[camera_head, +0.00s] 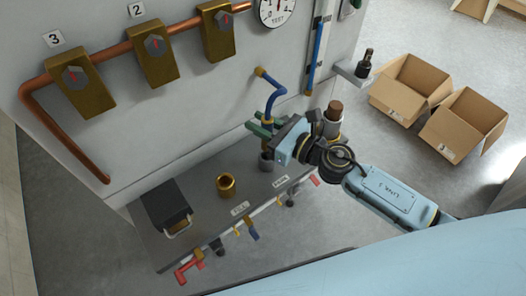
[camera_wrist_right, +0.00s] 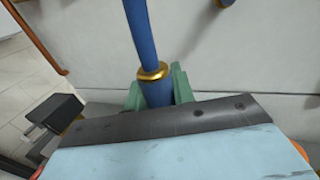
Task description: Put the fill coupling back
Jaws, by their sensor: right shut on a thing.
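A blue hose (camera_head: 271,103) hangs from a brass wall fitting (camera_head: 260,72) and runs down to my right gripper (camera_head: 262,126). The right gripper's green fingers are shut on the blue coupling at the hose's lower end. In the right wrist view the coupling (camera_wrist_right: 157,92) stands upright between the fingers, with a gold collar above them. A dark grey cylinder (camera_head: 266,158) shows directly below the gripper, by a small label that seems to read PARK; I cannot tell whether the coupling touches it. An empty brass socket (camera_head: 227,185) stands on the bench to the left. My left gripper is out of view.
The grey bench (camera_head: 200,215) carries a black box (camera_head: 165,205) at its left end. Coloured valve handles (camera_head: 190,270) line its front edge. A brown-topped cylinder (camera_head: 333,118) stands close to my right wrist. Brass valve boxes (camera_head: 155,55) and a copper pipe are on the wall.

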